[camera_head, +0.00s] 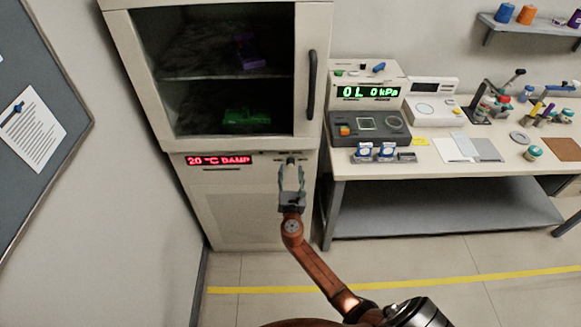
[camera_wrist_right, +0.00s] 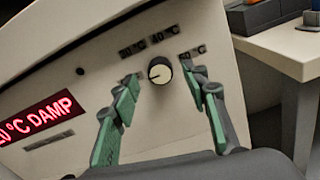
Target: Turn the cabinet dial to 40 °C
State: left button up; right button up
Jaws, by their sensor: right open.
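The cabinet (camera_head: 222,220) stands at the left in the head view, with a red display (camera_head: 217,160) reading "20 °C DAMP". The display also shows in the right wrist view (camera_wrist_right: 40,120), partly cut off. The dial (camera_wrist_right: 159,71) is a round knob with a black rim and a pale face, with small temperature labels (camera_wrist_right: 163,34) above and beside it. My right gripper (camera_head: 291,165) is at the cabinet front, covering most of the dial in the head view. In the wrist view its green-padded fingers (camera_wrist_right: 162,88) are spread on either side of the dial, apart from it. My left gripper is out of view.
The cabinet's glass door with a dark handle (camera_head: 311,85) is above my right gripper. A workbench (camera_head: 440,166) with instruments stands to the right, close to the cabinet. The floor in front is clear, with a yellow line (camera_head: 450,279).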

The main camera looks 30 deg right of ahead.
aim_at(291, 165)
jog(key=shift+x, duration=1.6)
grip_shut()
